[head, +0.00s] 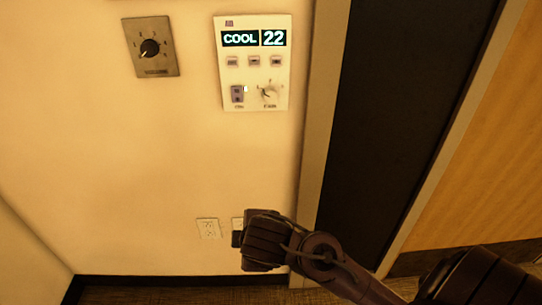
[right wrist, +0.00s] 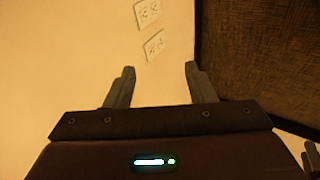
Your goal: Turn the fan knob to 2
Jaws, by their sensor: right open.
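The fan knob (head: 269,93) is a small pale knob at the lower right of a white thermostat panel (head: 228,92) on the wall in the head view. The panel's display (head: 254,39) reads COOL 22. The knob's setting is too small to read. My right gripper (head: 237,239) is well below the panel, near the wall outlets, apart from the knob. In the right wrist view the right gripper (right wrist: 160,72) has its two fingers spread with nothing between them. My left gripper is in neither view.
A grey plate with a black dial (head: 150,47) is on the wall left of the panel. An outlet (head: 208,228) is low on the wall; outlets also show in the right wrist view (right wrist: 148,12). A door frame (head: 322,110) stands right of the panel. The wall between panel and outlets is clear.

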